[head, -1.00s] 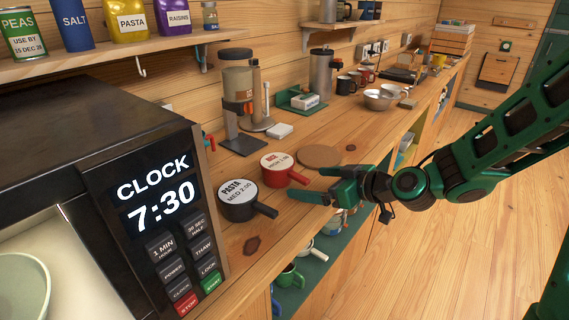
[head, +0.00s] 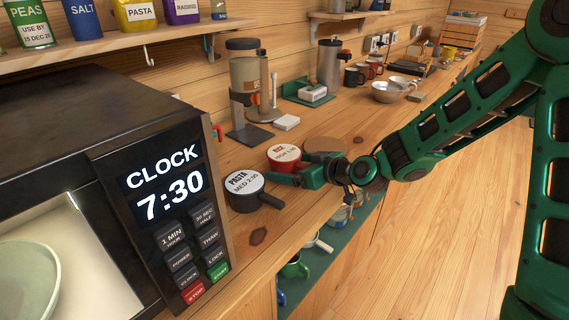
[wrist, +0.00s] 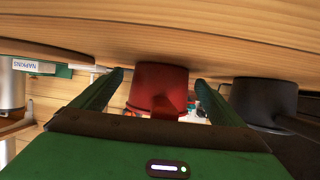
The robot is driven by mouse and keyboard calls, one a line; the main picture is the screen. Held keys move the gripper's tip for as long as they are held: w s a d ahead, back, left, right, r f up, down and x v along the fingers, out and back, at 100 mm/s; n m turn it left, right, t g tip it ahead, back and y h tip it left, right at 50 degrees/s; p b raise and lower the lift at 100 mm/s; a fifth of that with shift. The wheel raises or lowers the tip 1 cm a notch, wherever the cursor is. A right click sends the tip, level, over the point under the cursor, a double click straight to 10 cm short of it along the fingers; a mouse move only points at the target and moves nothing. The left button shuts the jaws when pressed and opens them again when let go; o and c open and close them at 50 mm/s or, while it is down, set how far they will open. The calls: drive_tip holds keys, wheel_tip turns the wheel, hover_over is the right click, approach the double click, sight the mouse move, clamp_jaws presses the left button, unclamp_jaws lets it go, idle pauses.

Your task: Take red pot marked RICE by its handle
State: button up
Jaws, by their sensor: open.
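The red pot (head: 284,154) marked RICE stands on the wooden counter, just behind and right of the dark pot (head: 243,190) marked PASTA. My green gripper (head: 285,178) is open at the pot's near side and hides its handle in the head view. In the wrist view, which looks upside down, the red pot (wrist: 158,80) is centred between my spread fingers (wrist: 160,77). Its handle seems to point towards me, low between the fingers. The dark pot (wrist: 263,98) is close beyond the finger on the right, with its handle pointing my way too.
A microwave (head: 95,150) stands at the left. A grinder-like device (head: 246,85) stands further back. Below the counter edge is a shelf with a green mug (head: 294,267). The counter's front strip is clear.

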drive_tip(key=shift+w+a, duration=0.1)
drive_tip(key=c, duration=1.4)
